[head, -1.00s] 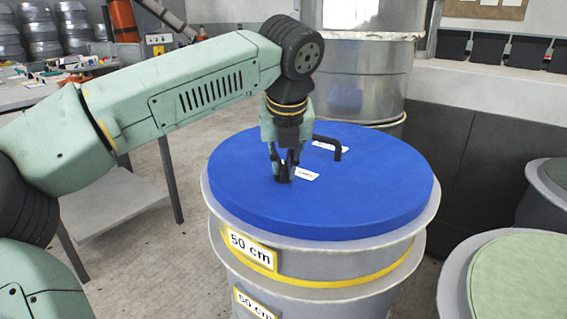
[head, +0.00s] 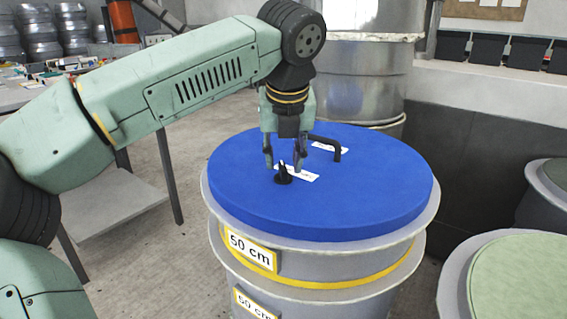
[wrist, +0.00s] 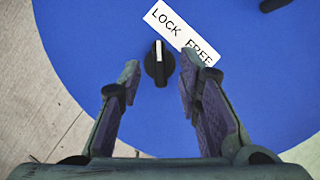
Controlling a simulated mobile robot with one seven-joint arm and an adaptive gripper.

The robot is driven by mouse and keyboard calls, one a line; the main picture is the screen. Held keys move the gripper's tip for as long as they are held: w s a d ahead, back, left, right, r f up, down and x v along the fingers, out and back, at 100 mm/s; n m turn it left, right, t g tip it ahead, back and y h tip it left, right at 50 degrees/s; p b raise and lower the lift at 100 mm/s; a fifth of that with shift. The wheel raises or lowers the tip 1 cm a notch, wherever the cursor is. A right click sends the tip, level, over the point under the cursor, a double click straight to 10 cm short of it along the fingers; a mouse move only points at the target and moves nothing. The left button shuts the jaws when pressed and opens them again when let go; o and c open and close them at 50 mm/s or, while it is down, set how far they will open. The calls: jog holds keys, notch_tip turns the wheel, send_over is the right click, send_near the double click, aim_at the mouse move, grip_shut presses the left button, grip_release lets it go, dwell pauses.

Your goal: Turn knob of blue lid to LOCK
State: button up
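The blue lid (head: 375,195) lies on a round grey mould. Its small black knob (head: 283,176) stands near the lid's left part and also shows in the wrist view (wrist: 158,68). The knob's white line points away from my gripper, nearer the word LOCK than FREE on the white label (wrist: 180,32). My gripper (head: 284,164) is open just above the knob. In the wrist view its two fingertips (wrist: 160,68) are apart, with the knob appearing between them and clear of both.
A black handle (head: 336,148) rises from the lid just right of my gripper. A metal drum (head: 365,85) stands behind. A pale green-topped mould (head: 520,285) stands at the lower right, and a table (head: 25,95) at the left.

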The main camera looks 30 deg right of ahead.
jog(key=v, duration=0.9)
jog(key=shift+r, duration=0.3)
jog(key=shift+a, duration=0.1)
